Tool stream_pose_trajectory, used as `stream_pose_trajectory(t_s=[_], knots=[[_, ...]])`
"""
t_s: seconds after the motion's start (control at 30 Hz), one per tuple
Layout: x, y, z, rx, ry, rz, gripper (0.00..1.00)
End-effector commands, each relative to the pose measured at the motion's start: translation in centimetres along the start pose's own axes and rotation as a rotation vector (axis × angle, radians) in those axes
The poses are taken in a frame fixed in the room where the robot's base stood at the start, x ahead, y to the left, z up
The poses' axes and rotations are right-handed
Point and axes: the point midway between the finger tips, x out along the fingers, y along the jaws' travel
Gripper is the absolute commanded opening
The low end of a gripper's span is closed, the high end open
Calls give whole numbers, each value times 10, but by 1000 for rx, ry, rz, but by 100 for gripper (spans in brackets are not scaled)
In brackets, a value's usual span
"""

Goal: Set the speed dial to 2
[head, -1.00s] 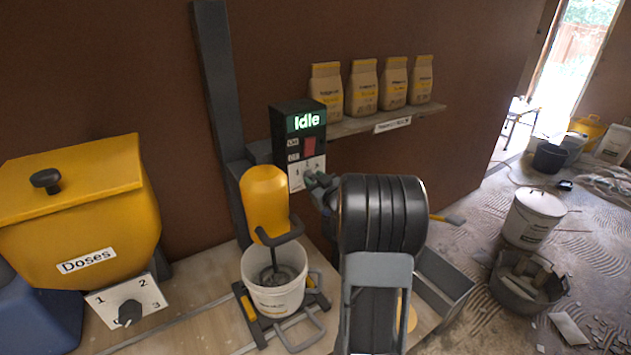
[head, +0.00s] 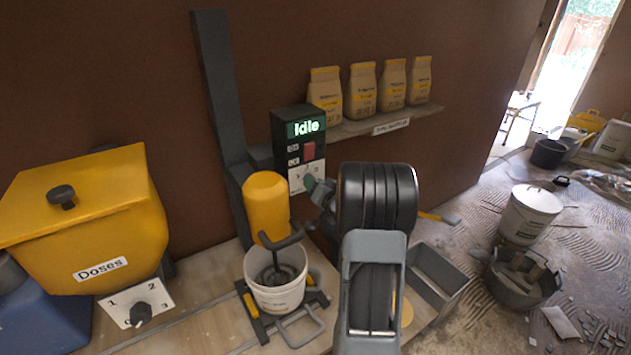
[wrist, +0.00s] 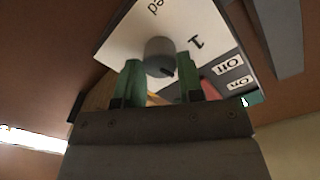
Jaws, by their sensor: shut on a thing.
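The speed dial (wrist: 160,57) is a round grey knob on a white plate (wrist: 130,38), with a "1" and the end of the word "Speed" legible in the wrist view. A dark mark on its lower right edge points away from the "1". My gripper (wrist: 163,75) has its two green fingers on either side of the knob, shut on it. In the head view, the plate (head: 298,178) sits low on the dark control box (head: 281,140), whose screen reads "Idle". My gripper (head: 314,184) hides the dial there. The figure 2 cannot be read.
A red switch (head: 309,150) sits just above the dial plate. A yellow mixer (head: 266,205) stands over a white bucket (head: 273,296) to the left. Bags (head: 362,88) stand on a shelf (head: 425,112) at right. A yellow hopper (head: 100,220) has its own doses dial (head: 141,312).

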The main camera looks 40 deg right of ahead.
Motion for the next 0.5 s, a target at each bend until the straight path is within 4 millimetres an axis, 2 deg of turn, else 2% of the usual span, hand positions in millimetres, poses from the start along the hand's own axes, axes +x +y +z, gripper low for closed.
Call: stream_pose_trajectory(t_s=[0.2,0.5], knots=[[0,0,-2,114,-1,0,11],[0,0,-1,187,-2,0,11]])
